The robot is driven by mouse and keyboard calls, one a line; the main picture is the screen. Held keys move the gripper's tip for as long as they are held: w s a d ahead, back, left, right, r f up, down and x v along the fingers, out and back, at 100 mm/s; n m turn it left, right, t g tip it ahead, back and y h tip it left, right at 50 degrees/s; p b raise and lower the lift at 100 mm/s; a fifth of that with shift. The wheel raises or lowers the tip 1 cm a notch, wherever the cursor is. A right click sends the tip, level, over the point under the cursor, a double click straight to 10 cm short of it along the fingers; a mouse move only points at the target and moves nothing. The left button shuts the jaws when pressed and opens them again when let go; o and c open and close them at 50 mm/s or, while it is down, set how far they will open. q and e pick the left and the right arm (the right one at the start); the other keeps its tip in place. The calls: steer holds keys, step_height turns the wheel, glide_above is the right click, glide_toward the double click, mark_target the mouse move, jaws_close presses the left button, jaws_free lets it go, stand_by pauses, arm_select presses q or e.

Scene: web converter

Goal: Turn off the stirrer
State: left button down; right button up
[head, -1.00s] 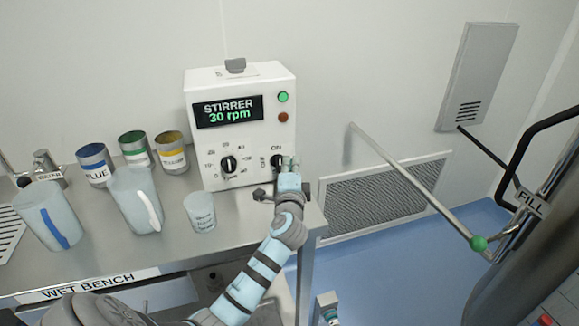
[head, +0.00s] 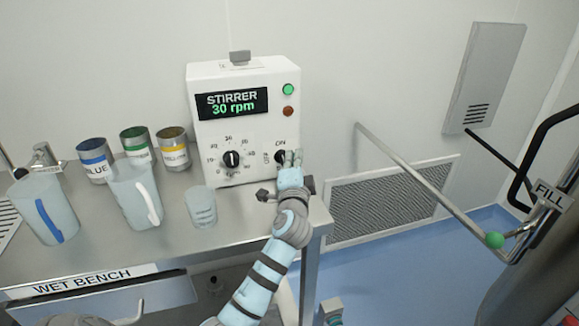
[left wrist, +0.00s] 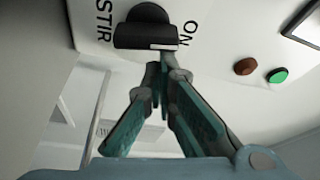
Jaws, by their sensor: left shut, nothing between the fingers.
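The stirrer box (head: 247,125) is white and stands on the wet bench against the wall. Its display (head: 232,104) reads "STIRRER 30 rpm", and its green lamp (head: 288,89) looks bright. My left gripper (head: 292,158) is shut and empty, in front of the ON/OFF knob (head: 280,156), hiding part of it. In the left wrist view, the black ON/OFF knob (left wrist: 146,36) has a white mark on the side by the "ON" label. The closed fingertips (left wrist: 167,66) are right at that side of the knob; I cannot tell whether they touch. My right gripper is not in view.
A speed dial (head: 231,159) is left of the ON/OFF knob. A small beaker (head: 201,207), a jug with a white handle (head: 133,196), a blue-handled jug (head: 40,210) and several paint-like cans stand to the left. A rail (head: 420,185) runs at the right.

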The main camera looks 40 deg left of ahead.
arm_select(q)
steer(key=n+b, duration=0.1)
steer(key=b, duration=0.1)
steer(key=n+y+b, duration=0.1)
steer(key=n+b, duration=0.2)
steer(key=b, duration=0.1)
steer(key=shift+s+a+n+t+y, duration=0.15)
steer(key=shift+s+n+t+y, duration=0.15)
steer(key=shift+n, duration=0.1)
steer(key=shift+a+r+n+y+b, duration=0.2)
steer(key=shift+n+y+b, duration=0.3)
steer(key=shift+n, duration=0.5)
steer(key=shift+s+a+r, duration=0.15)
steer(key=shift+s+r, duration=0.1)
steer(key=shift+r, duration=0.05)
steer(key=shift+s+a, duration=0.2)
steer(key=shift+s, duration=0.05)
steer(key=shift+a, duration=0.1)
steer(key=shift+r, duration=0.15)
